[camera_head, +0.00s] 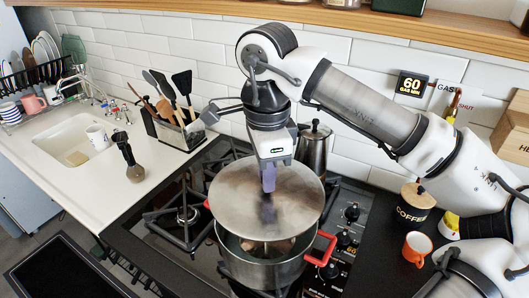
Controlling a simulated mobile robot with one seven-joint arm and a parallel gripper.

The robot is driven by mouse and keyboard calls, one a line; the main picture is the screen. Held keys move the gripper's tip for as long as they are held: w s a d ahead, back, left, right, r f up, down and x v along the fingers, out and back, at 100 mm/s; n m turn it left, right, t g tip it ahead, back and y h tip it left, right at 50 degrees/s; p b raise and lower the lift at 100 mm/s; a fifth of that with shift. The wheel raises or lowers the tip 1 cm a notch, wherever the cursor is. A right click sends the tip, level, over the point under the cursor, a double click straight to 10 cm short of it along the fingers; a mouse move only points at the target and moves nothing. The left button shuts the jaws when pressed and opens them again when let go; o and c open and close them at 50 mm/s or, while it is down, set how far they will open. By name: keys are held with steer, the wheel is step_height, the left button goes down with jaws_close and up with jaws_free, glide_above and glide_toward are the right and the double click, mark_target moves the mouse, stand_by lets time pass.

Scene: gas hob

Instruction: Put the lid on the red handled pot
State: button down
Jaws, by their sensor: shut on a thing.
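The red handled pot (262,272) stands on the hob, with a red handle (322,247) at the right and part of another at the left edge. The round grey metal lid (298,200) is over the pot, covering most of its opening. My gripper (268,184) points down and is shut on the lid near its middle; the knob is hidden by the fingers. The front of the pot's inside shows below the lid's near edge, with something brown in it. The lid sits above the rim and towards the back; whether it touches anywhere I cannot tell.
A metal moka pot (313,148) stands behind the lid. A coffee canister (416,195) and an orange mug (416,248) are at the right under my arm. A utensil holder (172,130) and a dark-handled item (129,158) are at the left, by the sink (70,140).

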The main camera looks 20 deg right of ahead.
mark_target(266, 196)
steer(key=shift+w+f, duration=0.1)
steer(key=shift+f+b, duration=0.55)
steer(key=shift+f, duration=0.15)
step_height(266, 196, down, 5)
steer(key=b, duration=0.3)
steer(key=shift+r, duration=0.1)
steer(key=shift+f+b, duration=0.2)
steer(key=shift+b, duration=0.95)
stand_by(1.6)
stand_by(0.4)
steer(key=c, duration=0.7)
jaws_free()
steer(key=shift+r, duration=0.15)
